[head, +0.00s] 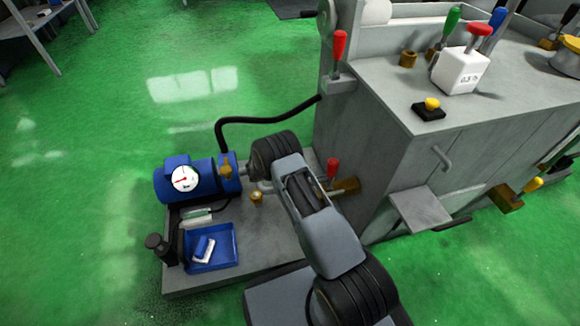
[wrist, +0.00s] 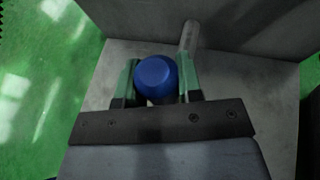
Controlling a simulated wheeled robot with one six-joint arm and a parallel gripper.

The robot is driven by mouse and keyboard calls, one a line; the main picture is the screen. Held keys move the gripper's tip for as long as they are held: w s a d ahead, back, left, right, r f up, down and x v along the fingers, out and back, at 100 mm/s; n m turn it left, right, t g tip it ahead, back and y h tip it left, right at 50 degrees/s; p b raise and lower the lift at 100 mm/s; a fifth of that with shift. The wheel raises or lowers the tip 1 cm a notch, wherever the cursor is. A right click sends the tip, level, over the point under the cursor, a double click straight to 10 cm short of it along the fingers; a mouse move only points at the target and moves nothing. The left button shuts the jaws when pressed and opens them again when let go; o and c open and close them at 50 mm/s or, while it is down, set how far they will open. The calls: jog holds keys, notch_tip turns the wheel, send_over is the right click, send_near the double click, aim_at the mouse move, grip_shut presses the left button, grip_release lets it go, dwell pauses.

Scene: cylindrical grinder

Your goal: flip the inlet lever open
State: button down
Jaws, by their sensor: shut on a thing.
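In the wrist view my gripper (wrist: 156,78) has its two green-edged fingers closed on either side of a round blue handle end (wrist: 156,74). The handle is seen end-on, so its shaft and whatever it is mounted on are hidden. I cannot tell for certain that it is the inlet lever. In the head view my arm covers my gripper and this blue handle. A red-handled lever (head: 332,168) stands beside my arm, near a brass valve body (head: 346,187).
A blue pump (head: 205,167) with a white gauge (head: 185,178) and a blue tray (head: 212,262) share the grey base plate (head: 195,284). A black hose (head: 265,120) runs to the grinder's grey side (head: 350,130).

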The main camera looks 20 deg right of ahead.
jog(key=shift+a+f, duration=0.15)
jog(key=shift+a, duration=0.1)
jog(key=shift+h, duration=0.3)
jog(key=c, duration=1)
grip_release()
jog(key=shift+a, duration=0.1)
jog(key=shift+o, duration=1.1)
jog(key=p+v, duration=0.4)
jog(key=v, duration=0.9)
jog(key=shift+a+r, duration=0.2)
jog(key=shift+a, duration=0.15)
